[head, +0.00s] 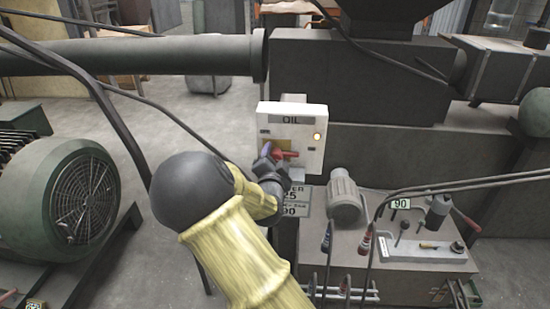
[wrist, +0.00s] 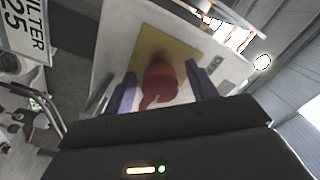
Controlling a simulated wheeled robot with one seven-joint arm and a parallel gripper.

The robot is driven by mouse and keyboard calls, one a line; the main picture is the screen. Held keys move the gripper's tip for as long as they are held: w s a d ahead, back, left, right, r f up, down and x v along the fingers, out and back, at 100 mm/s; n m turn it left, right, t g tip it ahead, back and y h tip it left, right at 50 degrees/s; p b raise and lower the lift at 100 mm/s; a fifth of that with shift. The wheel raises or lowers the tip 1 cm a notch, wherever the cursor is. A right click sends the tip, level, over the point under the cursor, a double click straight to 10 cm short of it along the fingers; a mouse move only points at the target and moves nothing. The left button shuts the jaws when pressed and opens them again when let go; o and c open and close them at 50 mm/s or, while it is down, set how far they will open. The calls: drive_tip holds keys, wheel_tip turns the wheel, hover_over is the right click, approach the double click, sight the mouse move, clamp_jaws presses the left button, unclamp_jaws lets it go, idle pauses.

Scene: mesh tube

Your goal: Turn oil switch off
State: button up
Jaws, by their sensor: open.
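The oil switch box (head: 312,122) is a white panel with an "OIL" label, standing in the middle of the head view. A small lamp (head: 317,136) at its right side glows. Its red rotary knob (head: 287,154) sits on a yellow plate, and the knob (wrist: 160,82) also shows in the wrist view against the yellow plate (wrist: 183,54). My gripper (wrist: 162,88) is open, with its purple fingers on either side of the red knob. I cannot tell whether the fingers touch it. In the head view my gripper (head: 270,153) partly hides the knob.
A large grey pipe (head: 150,56) and dark machine body (head: 355,80) stand behind the box. A green motor (head: 70,195) is at the left. A sign reading "FILTER 25" (wrist: 27,35) is near my gripper. Gauges, handles and black cables crowd the unit at lower right (head: 400,250).

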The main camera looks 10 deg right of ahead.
drive_tip(key=c, duration=1)
drive_tip(key=shift+n, duration=0.4)
drive_tip(key=n, duration=0.3)
drive_tip(key=shift+n, duration=0.4)
drive_tip(key=n, duration=0.4)
drive_tip(key=shift+n+p, duration=0.3)
drive_tip(key=shift+p, duration=0.1)
drive_tip(key=n+p, duration=0.1)
drive_tip(key=n, duration=0.3)
drive_tip(key=n+p, duration=0.2)
drive_tip(key=n, duration=0.2)
drive_tip(key=shift+n, duration=0.3)
